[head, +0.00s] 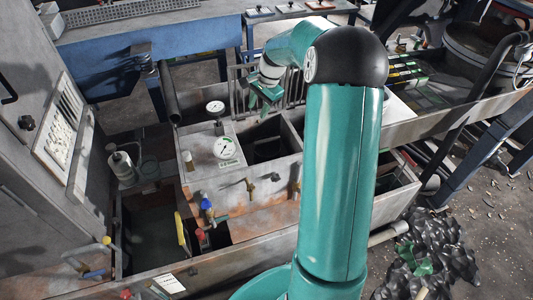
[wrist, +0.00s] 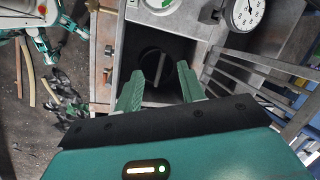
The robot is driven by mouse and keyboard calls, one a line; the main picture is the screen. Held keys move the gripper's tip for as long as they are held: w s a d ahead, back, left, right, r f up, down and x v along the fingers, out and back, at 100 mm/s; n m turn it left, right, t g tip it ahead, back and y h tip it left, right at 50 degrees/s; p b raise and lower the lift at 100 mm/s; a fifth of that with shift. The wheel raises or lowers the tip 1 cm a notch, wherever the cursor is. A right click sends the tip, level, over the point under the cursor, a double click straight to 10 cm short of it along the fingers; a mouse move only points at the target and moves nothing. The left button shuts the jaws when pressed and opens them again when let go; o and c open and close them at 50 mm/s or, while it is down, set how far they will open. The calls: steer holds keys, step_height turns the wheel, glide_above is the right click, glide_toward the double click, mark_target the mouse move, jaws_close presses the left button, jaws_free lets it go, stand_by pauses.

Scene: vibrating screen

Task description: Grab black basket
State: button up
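In the wrist view, a dark round shape (wrist: 152,62) with a pale upright bar across it sits inside a square grey compartment. It looks like the black basket, but the shadow hides its outline. In the head view the same compartment (head: 268,148) shows only a dark inside. My gripper (wrist: 160,82) is open and empty, its two green fingers apart on either side of the dark shape and pointing toward it. In the head view my gripper (head: 264,106) hangs above the back edge of the compartment, not touching anything I can see.
Pressure gauges (head: 225,148) stand on a panel left of the compartment. A metal railing (head: 285,92) runs behind it. Valves with coloured handles (head: 207,205) line the front. A grey cabinet (head: 45,130) is at left. A dark rubble heap (head: 430,255) lies on the floor at right.

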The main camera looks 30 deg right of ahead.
mark_target(267, 140)
steer(key=w+d+f+m+y, duration=0.15)
steer(key=d+f+m, duration=0.35)
steer(key=d+f, duration=0.6)
steer(key=shift+t, duration=0.4)
steer(key=x, duration=1.3)
steer(key=shift+s+a+f, duration=0.1)
steer(key=shift+a+f, duration=0.05)
steer(key=shift+f, duration=0.3)
jaws_close()
